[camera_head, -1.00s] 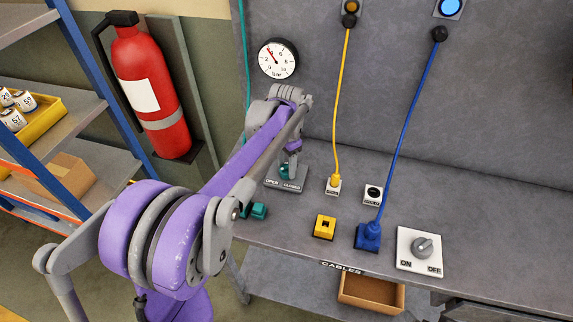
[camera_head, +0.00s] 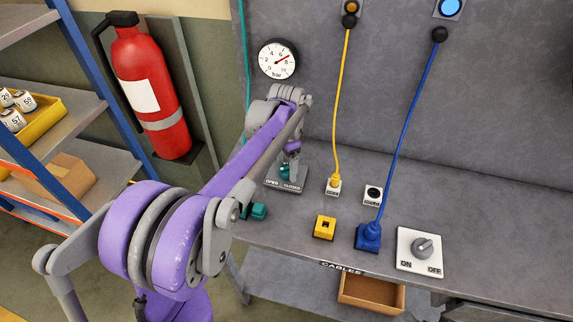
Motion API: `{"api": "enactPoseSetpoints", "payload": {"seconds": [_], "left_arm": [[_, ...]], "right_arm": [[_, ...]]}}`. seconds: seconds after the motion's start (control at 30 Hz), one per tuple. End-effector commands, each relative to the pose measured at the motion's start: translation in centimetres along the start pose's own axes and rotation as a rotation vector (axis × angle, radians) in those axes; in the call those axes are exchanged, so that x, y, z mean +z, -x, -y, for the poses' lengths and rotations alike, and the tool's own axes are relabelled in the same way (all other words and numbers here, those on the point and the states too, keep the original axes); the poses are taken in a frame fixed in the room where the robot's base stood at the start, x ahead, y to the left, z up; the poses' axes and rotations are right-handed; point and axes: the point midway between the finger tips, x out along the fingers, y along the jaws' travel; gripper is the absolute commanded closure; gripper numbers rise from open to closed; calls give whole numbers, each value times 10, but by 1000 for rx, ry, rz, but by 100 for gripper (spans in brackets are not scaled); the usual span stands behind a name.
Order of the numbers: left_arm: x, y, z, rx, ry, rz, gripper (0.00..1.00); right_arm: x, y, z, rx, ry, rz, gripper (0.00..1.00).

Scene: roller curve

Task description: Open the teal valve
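The teal valve (camera_head: 284,172) sits at the back left of the grey bench on a small plate (camera_head: 285,186) lettered OPEN and CLOSED. Only a little teal shows; my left arm and gripper hide the rest, so I cannot tell the handle's angle. My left gripper (camera_head: 292,168) points down at the valve, close against it. Its fingers are too small and covered to show whether they are shut on it. The round bar gauge (camera_head: 278,60) on the wall behind has its red needle pointing up and right. My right gripper is out of view.
A teal connector (camera_head: 258,211) lies by the bench's left edge. A yellow block (camera_head: 325,227), a blue plug (camera_head: 368,236) and an ON/OFF knob (camera_head: 422,248) stand along the front. Yellow (camera_head: 341,100) and blue (camera_head: 408,125) cables hang to the bench. A fire extinguisher (camera_head: 150,90) is at left.

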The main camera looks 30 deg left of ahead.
Motion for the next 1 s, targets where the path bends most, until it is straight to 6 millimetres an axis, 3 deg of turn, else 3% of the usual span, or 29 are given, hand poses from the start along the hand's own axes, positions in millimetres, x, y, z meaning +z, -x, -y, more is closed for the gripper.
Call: {"api": "enactPoseSetpoints", "payload": {"seconds": [0.37,0.8,1.0], "left_arm": [[0,6,0,1,1,0,17],[0,87,0,0,1,0,17],[0,106,0,1,1,0,17]], "right_arm": [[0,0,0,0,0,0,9],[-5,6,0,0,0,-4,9],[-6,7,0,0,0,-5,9]]}}
